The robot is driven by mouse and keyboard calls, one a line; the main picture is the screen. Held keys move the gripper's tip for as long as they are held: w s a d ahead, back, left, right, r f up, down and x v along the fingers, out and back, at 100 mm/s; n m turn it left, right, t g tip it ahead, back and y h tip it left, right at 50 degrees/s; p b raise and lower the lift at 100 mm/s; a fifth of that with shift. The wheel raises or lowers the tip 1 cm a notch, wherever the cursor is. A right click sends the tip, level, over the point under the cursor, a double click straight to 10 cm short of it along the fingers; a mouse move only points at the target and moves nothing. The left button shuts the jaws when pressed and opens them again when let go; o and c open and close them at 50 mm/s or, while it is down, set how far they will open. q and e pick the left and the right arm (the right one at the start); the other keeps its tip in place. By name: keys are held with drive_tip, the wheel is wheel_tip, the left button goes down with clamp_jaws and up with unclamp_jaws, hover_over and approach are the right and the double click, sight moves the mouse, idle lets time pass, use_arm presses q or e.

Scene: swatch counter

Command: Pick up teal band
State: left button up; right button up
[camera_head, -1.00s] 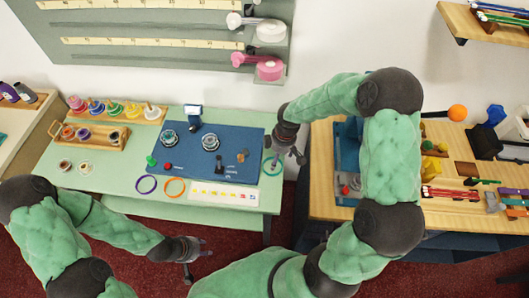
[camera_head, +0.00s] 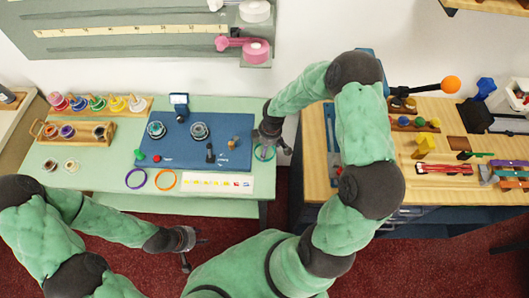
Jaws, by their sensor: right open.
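The teal band (camera_head: 258,154) is a thin ring lying flat at the right end of the green counter (camera_head: 106,173). My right gripper (camera_head: 271,150) points down over the band, with its open fingers at or just above it. The fingers hide part of the ring, and I cannot tell whether they touch it. My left gripper (camera_head: 190,254) is low in front of the counter, over the red floor, away from the bands. Its fingers look spread with nothing between them.
A purple band (camera_head: 136,185) and an orange band (camera_head: 165,188) lie near the counter's front edge. A white strip with coloured swatches (camera_head: 217,183) lies beside them, in front of a blue mat (camera_head: 180,163). A wooden table (camera_head: 398,155) with tools stands to the right, past a gap.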

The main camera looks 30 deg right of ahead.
wheel_tip(320, 180, down, 2)
drive_tip(key=shift+w+a, duration=0.1)
drive_tip(key=c, duration=0.4)
drive_tip(key=shift+r, duration=0.1)
